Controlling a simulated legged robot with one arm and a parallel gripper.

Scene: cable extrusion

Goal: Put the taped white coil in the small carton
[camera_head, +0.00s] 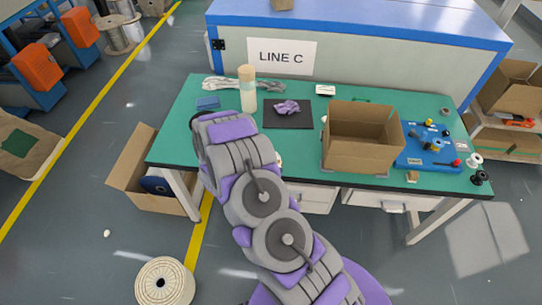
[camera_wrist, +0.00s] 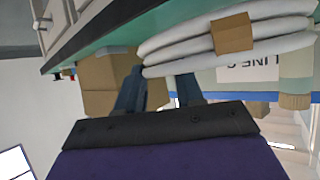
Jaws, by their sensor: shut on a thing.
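The white coil (camera_wrist: 225,38) has a brown tape band around it and fills the upper part of the wrist view. My gripper (camera_wrist: 160,88) is shut on its near edge and holds it; the exact grip is partly hidden. In the head view my arm hides the gripper and nearly all of the coil; a small pale patch (camera_head: 279,160) beside the arm may be part of it. The small carton (camera_head: 363,152) stands open-topped on the table, right of my arm. It also shows left of the coil in the wrist view (camera_wrist: 98,92), apart from it.
A larger carton (camera_head: 150,180) with a blue spool stands on the floor.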

